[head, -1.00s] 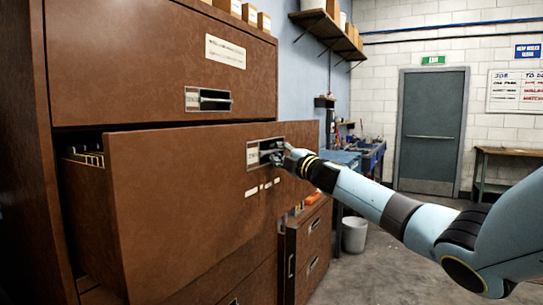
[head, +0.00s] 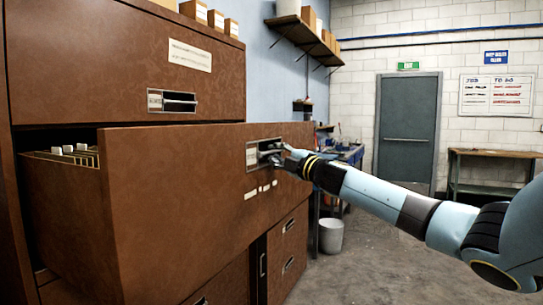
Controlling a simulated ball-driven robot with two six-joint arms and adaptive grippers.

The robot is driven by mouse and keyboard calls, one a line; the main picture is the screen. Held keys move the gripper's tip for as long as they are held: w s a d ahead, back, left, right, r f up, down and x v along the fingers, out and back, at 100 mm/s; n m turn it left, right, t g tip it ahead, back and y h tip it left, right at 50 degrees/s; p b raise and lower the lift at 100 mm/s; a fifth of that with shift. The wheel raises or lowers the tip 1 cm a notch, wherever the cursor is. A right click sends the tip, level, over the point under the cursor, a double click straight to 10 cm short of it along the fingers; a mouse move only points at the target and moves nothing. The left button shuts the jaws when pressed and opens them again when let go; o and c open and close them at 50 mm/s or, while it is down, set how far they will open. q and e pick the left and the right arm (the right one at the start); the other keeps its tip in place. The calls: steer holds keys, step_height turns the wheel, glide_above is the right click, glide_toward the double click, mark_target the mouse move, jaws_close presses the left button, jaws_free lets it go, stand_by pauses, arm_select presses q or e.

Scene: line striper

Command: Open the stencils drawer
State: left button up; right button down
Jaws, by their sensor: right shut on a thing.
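A brown filing cabinet (head: 90,50) fills the left of the head view. Its second drawer (head: 180,190) stands pulled out, and tabbed folders (head: 75,155) show inside it at the left. The drawer's handle (head: 265,153) is a recessed metal pull with a label beside it, too small to read. My right gripper (head: 277,157) is shut on this handle; its fingertips are partly hidden in the recess. The top drawer, with its own handle (head: 172,101), is closed. My left gripper is out of view.
Lower drawers (head: 288,250) stand beneath and beyond the open one. A white bucket (head: 330,236) stands on the floor behind. A wall shelf (head: 305,38) hangs above. A workbench (head: 490,170) stands at the far right. The concrete floor at centre right is clear.

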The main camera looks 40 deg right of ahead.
stand_by(0.3)
steer(key=c, duration=1.7)
jaws_free()
steer(key=shift+o, duration=0.2)
steer(key=shift+s, duration=0.1)
